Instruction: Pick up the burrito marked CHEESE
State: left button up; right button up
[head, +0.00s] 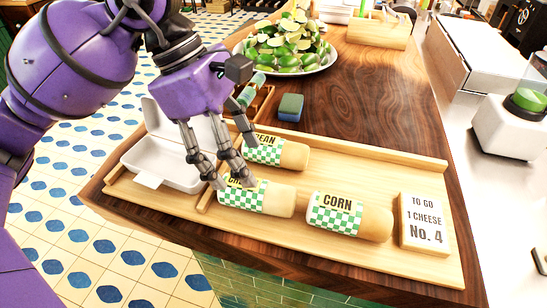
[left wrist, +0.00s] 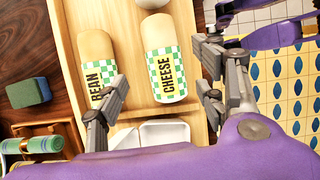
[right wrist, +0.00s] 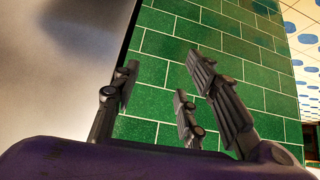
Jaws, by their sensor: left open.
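The CHEESE burrito (head: 270,200) lies on the wooden tray in a green-and-white checked wrapper; my left fingers hide part of its label in the head view. Its label reads clearly in the left wrist view (left wrist: 167,65). My left gripper (head: 235,183) is open above its labelled left end. In the left wrist view the open fingers (left wrist: 163,82) appear on either side of the CHEESE burrito, one overlapping the BEAN label. I cannot tell whether they touch anything. My right gripper (right wrist: 158,80) is open and empty, facing a green tiled wall.
The BEAN burrito (head: 283,152) lies just behind, the CORN burrito (head: 350,215) to the right. A sign (head: 426,222) reads "TO GO 1 CHEESE No. 4". An open white box (head: 150,165) stands left. A sponge (head: 291,107) and lime plate (head: 330,62) are behind the tray (head: 400,160).

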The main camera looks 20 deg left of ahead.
aim_at(257, 195)
pick_arm(q)
jog(key=f, duration=0.1)
jog(key=s+d+f, duration=0.1)
jog(key=shift+f, duration=0.3)
jog(key=x, duration=0.3)
jog(key=shift+w+a+f+p, duration=0.2)
jog(key=shift+f+p, duration=0.15)
jog(key=shift+f, duration=0.05)
jog(key=shift+d+f, duration=0.2)
jog(key=shift+f, duration=0.3)
pick_arm(e)
jog(key=shift+s+r, duration=0.3)
jog(key=shift+r, duration=0.05)
